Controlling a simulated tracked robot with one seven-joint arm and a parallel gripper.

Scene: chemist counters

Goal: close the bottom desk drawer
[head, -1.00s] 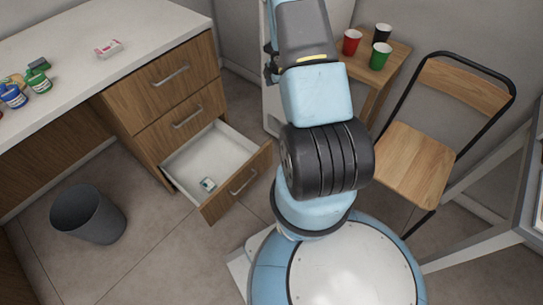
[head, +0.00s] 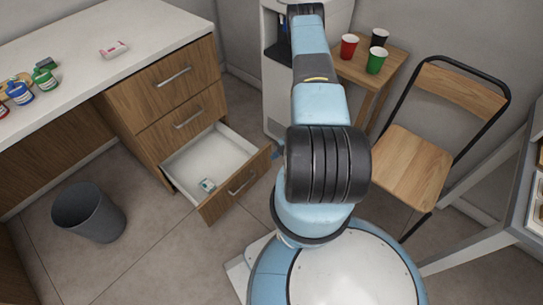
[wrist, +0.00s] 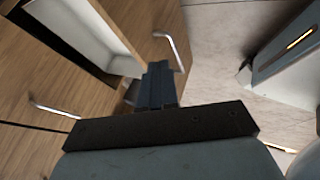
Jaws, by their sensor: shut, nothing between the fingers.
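The bottom desk drawer (head: 236,187) stands pulled out, below two closed drawers. It has a wooden front, a metal handle and a white inside. A small white-and-blue item (head: 207,184) lies in it. In the wrist view, the open drawer's white inside (wrist: 88,32) is at upper left. A metal handle (wrist: 172,50) shows close to the fingers. My gripper (wrist: 157,84) is shut and empty, near the drawer front. I cannot tell whether it touches. In the head view, my arm hides most of the gripper, just right of the drawer front.
A dark bin (head: 90,212) stands on the floor left of the drawer. The white desk top (head: 110,60) holds bottles and a small box. A chair (head: 412,165) and a small table with cups (head: 377,60) stand to the right. Floor in front of the drawer is clear.

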